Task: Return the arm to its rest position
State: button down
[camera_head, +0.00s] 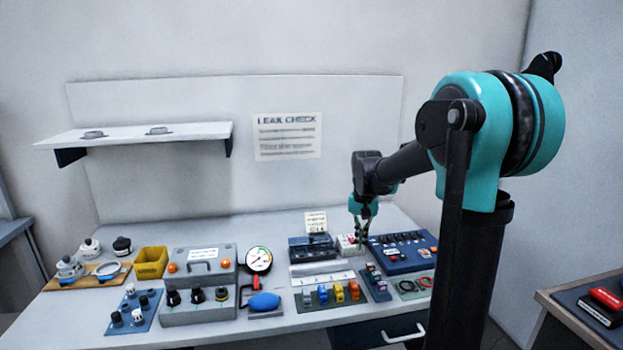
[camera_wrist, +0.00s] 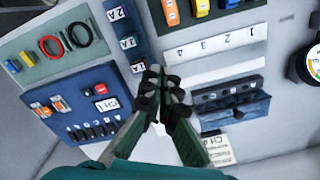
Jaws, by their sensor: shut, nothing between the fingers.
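My arm reaches from the right side of the head view over the bench (camera_head: 215,240). My gripper (camera_head: 362,236) points down above the back right part of the bench. In the wrist view my gripper (camera_wrist: 168,82) has its dark fingertips together, with nothing between them. Below it are a blue panel (camera_wrist: 72,108) with switches and a white numbered strip (camera_wrist: 215,47). A small white box (camera_head: 346,243) sits partly hidden behind the fingers in the head view. I cannot tell the exact height of the fingertips above the bench.
A grey control box (camera_head: 198,285), a round gauge (camera_head: 258,260) and a yellow bin (camera_head: 151,262) stand left on the bench. A shelf (camera_head: 150,135) is on the wall. A side table (camera_head: 570,305) is at right. The air above the bench's left is free.

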jog(key=s+d+f+n+t, duration=0.2)
jog(key=s+f, duration=0.4)
jog(key=s, duration=0.5)
jog(key=s+d+f+n+t, duration=0.1)
jog(key=s+d+f+t, duration=0.1)
jog(key=s+f, duration=0.4)
jog(key=s, duration=0.5)
jog(key=shift+s+n, duration=0.2)
jog(key=shift+n, duration=0.2)
